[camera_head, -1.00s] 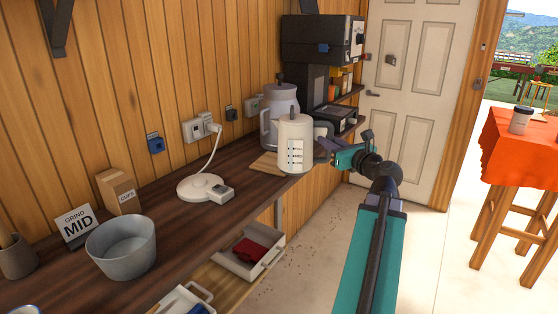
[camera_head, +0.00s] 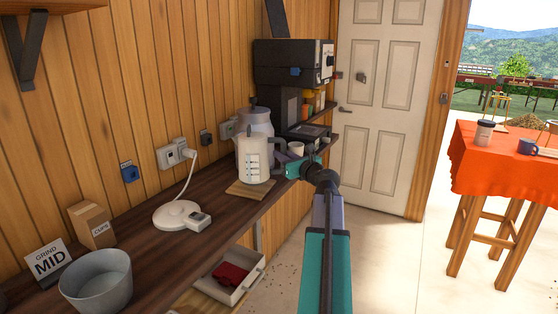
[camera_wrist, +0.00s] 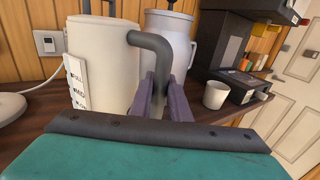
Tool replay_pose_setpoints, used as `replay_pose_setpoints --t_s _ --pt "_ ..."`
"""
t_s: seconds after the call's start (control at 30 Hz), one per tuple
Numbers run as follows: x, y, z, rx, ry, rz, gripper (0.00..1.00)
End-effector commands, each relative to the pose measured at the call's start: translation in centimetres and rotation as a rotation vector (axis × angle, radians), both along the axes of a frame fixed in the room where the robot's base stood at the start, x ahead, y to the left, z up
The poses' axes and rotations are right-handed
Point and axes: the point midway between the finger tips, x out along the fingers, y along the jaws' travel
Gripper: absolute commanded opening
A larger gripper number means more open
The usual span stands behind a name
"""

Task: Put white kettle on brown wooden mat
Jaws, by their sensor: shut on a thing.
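The white kettle (camera_head: 254,160) is upright at the far part of the dark counter, with a level label on its front. It also shows large at the left of the wrist view (camera_wrist: 103,62). My gripper (camera_head: 290,165) is at the kettle's right side; in the wrist view the purple fingers (camera_wrist: 163,100) are shut on its grey handle (camera_wrist: 152,48). The brown wooden mat (camera_head: 243,190) lies on the counter below the kettle, its front part bare. I cannot tell whether the kettle's base touches the mat.
A grey-white canister (camera_head: 256,120) stands close behind the kettle. A dark coffee machine (camera_head: 292,75) and a white cup (camera_wrist: 215,95) are to the right. A white round base with a cord (camera_head: 180,216) is nearer on the counter. An open drawer (camera_head: 240,288) juts out below.

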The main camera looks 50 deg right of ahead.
Motion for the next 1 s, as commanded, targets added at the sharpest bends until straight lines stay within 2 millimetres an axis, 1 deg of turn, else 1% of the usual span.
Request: replay_pose_setpoints --t_s 0.03,0.1,0.2,0.3,0.73,0.87,1.0 --pt "0.9 -0.4 0.3 0.002 -0.003 0.001 0.00" --pt "1.6 -0.7 0.2 0.003 -0.004 0.000 0.00" --pt "2.4 -0.9 0.1 0.003 -0.004 0.000 0.00" --pt "2.8 -0.9 -0.1 0.003 -0.004 0.000 0.00" --pt "2.8 -1.0 -0.3 0.002 -0.004 -0.002 0.00" --pt "2.7 -1.0 -1.0 0.003 -0.003 -0.002 0.00" --pt "2.7 -1.0 -2.2 0.004 -0.002 -0.003 0.00"
